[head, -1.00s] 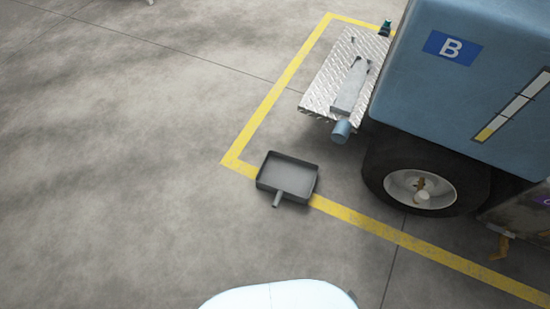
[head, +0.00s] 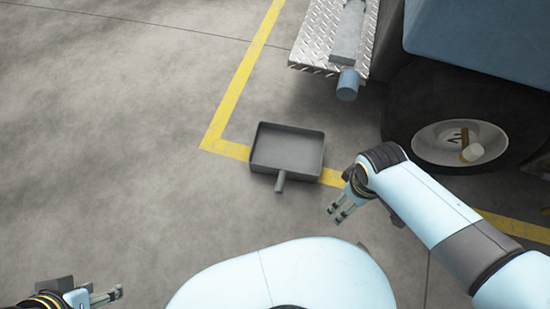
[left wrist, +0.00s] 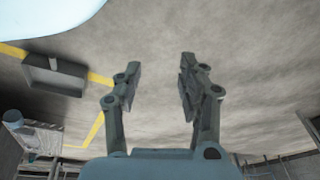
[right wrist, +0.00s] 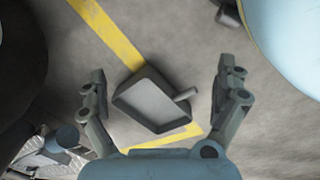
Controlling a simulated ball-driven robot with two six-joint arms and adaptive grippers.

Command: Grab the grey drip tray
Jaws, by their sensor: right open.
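The grey drip tray (head: 287,150) lies flat on the floor across the yellow line, with its short handle (head: 280,182) towards me. My right gripper (head: 338,213) is open and empty, to the right of the handle and apart from it. In the right wrist view the tray (right wrist: 152,104) shows between the open fingers (right wrist: 160,82), some way beyond them. My left gripper (head: 118,292) is at the lower left of the head view, far from the tray. In the left wrist view its fingers (left wrist: 155,85) stand apart with nothing between them; the tray (left wrist: 55,75) is off to the left.
A blue cart with a black wheel (head: 440,125) stands at the right. Its metal tread plate (head: 312,40) carries a grey part with a blue cylinder (head: 347,86) that overhangs behind the tray. The floor left of the yellow line (head: 237,90) is clear.

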